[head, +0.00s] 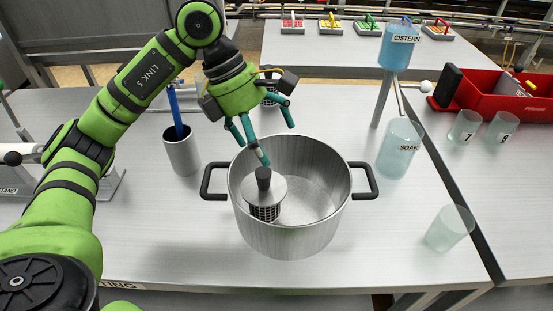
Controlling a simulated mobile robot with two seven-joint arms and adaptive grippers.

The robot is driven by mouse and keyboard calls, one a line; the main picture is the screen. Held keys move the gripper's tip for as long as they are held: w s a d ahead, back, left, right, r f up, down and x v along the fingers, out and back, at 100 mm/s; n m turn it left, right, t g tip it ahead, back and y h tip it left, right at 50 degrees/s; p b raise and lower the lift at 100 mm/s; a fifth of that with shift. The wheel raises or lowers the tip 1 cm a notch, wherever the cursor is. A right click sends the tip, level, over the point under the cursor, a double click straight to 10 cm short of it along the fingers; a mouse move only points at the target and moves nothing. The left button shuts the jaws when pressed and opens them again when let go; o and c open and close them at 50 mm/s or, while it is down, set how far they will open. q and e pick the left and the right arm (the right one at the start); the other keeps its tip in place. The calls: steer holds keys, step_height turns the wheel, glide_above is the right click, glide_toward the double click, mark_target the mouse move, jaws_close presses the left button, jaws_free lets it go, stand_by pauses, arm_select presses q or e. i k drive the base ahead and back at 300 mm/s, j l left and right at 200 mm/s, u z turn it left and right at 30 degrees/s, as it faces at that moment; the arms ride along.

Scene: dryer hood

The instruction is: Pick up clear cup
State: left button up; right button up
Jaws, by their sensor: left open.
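An unlabelled clear cup (449,229) stands on the table at the right, near the front edge. It looks slanted in this view; I cannot tell if it truly tilts. Two more clear cups, marked with numbers, are at the right: one cup (464,127) and another cup (501,131), in front of the red bin. My left gripper (264,143) is open, its teal fingers spread and pointing down over the back left of the metal pot (291,237). It is well to the left of the unlabelled cup. My right gripper is not in view.
A strainer with a black knob (264,189) is in the pot below the fingers. A SOAK container (399,151) stands beneath the blue CISTERN tank (397,48). A metal holder (182,153) is left of the pot. The red bin (493,97) sits at right.

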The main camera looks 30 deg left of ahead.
mark_target(453, 222)
steer(key=k, duration=1.5)
